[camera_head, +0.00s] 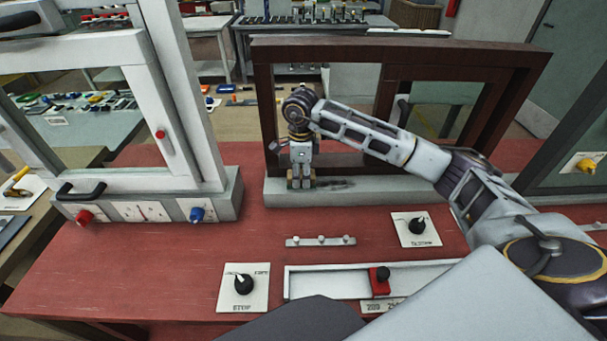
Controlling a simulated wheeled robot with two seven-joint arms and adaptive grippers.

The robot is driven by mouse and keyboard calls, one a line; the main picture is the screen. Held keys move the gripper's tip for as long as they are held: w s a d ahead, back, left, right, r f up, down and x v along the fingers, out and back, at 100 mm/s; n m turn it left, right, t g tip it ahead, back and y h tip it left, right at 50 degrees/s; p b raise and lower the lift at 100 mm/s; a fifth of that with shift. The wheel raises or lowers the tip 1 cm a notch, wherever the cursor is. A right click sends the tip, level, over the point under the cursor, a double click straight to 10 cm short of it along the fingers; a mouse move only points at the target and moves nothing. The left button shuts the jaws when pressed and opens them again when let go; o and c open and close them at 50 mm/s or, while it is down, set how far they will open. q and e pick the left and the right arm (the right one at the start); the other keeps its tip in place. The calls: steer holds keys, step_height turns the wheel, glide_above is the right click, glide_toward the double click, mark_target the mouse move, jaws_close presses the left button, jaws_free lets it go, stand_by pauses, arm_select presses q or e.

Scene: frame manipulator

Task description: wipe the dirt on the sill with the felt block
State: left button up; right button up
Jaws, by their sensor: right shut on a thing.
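The dark brown window frame (470,58) stands at the back of the red bench on a pale grey sill (400,188). A dark smear of dirt (336,184) lies on the sill, just right of my right gripper. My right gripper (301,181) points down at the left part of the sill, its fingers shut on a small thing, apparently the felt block. The block is mostly hidden between the fingers, and I cannot tell whether it touches the sill. My left gripper is not in view.
A white window frame (180,90) with a black handle (80,190) stands at the left. Dial plates (256,288), a small three-knob strip (320,240) and a slider with a red block (380,284) sit in front. Bare red bench lies between them.

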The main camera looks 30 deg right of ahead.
mark_target(301, 173)
steer(key=shift+w+r+p, duration=0.15)
steer(key=shift+r+p, duration=0.3)
steer(key=shift+r, duration=0.25)
steer(key=shift+r+p, duration=1)
steer(key=shift+r, duration=1.2)
steer(key=shift+r+p, duration=0.7)
steer(key=shift+r, duration=0.95)
steer(key=shift+s+f+b, duration=0.2)
steer(key=shift+f+b, duration=0.1)
steer(key=shift+f, duration=0.1)
